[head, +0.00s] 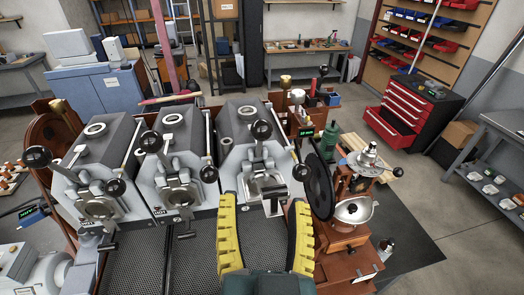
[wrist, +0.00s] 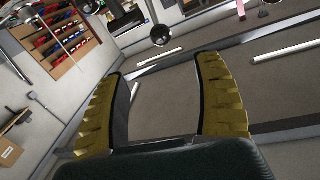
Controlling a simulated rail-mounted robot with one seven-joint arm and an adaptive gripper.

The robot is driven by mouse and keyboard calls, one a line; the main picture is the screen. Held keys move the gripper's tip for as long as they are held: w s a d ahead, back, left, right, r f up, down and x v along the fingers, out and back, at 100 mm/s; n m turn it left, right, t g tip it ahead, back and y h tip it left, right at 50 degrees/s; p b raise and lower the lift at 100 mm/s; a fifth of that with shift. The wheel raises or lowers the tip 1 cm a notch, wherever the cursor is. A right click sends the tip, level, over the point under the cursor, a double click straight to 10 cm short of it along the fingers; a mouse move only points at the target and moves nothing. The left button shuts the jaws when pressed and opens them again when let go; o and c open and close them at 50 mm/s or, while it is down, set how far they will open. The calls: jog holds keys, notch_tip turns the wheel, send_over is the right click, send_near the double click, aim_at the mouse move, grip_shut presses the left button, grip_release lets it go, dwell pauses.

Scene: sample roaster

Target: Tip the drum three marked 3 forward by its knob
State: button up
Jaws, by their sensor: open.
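Three grey roaster drums stand in a row in the head view: a left one (head: 85,150), a middle one (head: 180,135) and a right one (head: 237,118). I cannot read a 3 on any of them. The right drum has a black ball knob (head: 261,130) at its upper front and another black knob (head: 300,172) low at its right. My gripper (head: 262,200) is open and empty, its yellow fingers spread in front of the right drum's lower front. In the wrist view, a black ball (wrist: 162,35) on a rod shows beyond the open fingers (wrist: 158,75).
A black disc (head: 320,186) and a red-brown grinder with a silver bowl (head: 354,210) stand close to the right of my gripper. Dark perforated trays (head: 190,255) lie before the drums. A red tool chest (head: 405,108) and a workbench (head: 305,47) stand farther back, with open floor between.

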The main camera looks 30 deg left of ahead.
aim_at(262, 135)
jog(key=p+x, duration=0.1)
jog(key=x, duration=0.4)
jog(key=p+x, duration=0.2)
jog(key=x, duration=0.3)
jog(key=p+x, duration=0.1)
jog(key=x, duration=0.4)
jog(key=shift+a+r, duration=0.1)
jog(key=shift+r, duration=0.25)
jog(key=shift+w+a+f, duration=0.1)
jog(key=shift+w+a, duration=0.25)
jog(key=shift+w, duration=0.15)
jog(key=c, duration=1.2)
jog(key=shift+d, duration=0.1)
grip_shut()
